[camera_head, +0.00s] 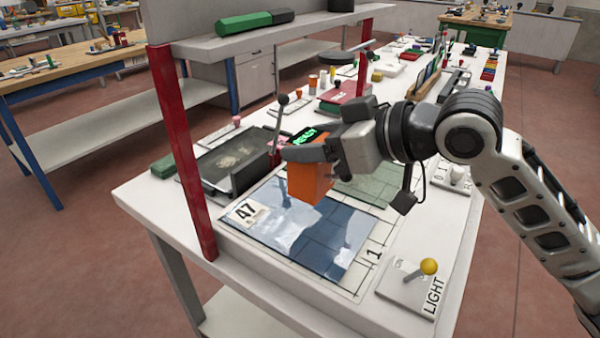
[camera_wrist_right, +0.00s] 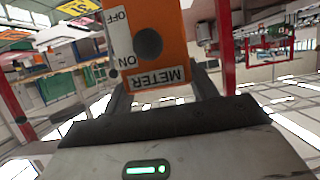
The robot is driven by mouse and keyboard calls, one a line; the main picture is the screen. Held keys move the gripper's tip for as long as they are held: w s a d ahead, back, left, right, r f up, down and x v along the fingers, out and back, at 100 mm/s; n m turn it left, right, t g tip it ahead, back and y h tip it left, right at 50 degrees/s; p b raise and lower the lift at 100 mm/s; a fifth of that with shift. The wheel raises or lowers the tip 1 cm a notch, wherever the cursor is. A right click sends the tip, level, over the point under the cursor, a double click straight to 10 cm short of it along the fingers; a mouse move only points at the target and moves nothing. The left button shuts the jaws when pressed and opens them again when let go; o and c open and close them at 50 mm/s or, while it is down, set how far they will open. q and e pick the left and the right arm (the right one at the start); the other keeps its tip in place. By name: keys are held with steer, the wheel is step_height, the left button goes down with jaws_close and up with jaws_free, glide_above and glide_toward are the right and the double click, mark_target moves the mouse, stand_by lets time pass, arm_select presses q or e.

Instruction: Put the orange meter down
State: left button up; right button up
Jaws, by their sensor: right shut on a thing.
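The orange meter (camera_head: 309,182) is a box with a dark display showing green characters, in the head view. My right gripper (camera_head: 312,150) is shut on the meter and holds it over the glass pane marked 47 (camera_head: 300,232). In the right wrist view the meter (camera_wrist_right: 175,45) fills the top middle, with an OFF/ON label, a round dark knob and the word METER upside down. Its lower end looks above the pane, but I cannot tell the exact gap. My left gripper is not in view.
A LIGHT panel with a yellow-knobbed lever (camera_head: 428,267) sits at the near right. A dark tray (camera_head: 228,158) lies left of the meter. A red post (camera_head: 180,150) supports a shelf (camera_head: 270,38) above. The bench's (camera_head: 145,200) left corner is bare.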

mark_target(301, 173)
steer(key=shift+a+f, duration=0.8)
steer(key=shift+f, duration=0.1)
steer(key=shift+a+f, duration=0.15)
steer(key=shift+f, duration=0.8)
steer(key=shift+a+f, duration=0.1)
steer(key=shift+f, duration=0.8)
steer(key=o, duration=1.1)
steer(key=shift+f, duration=0.15)
steer(key=v, duration=1.2)
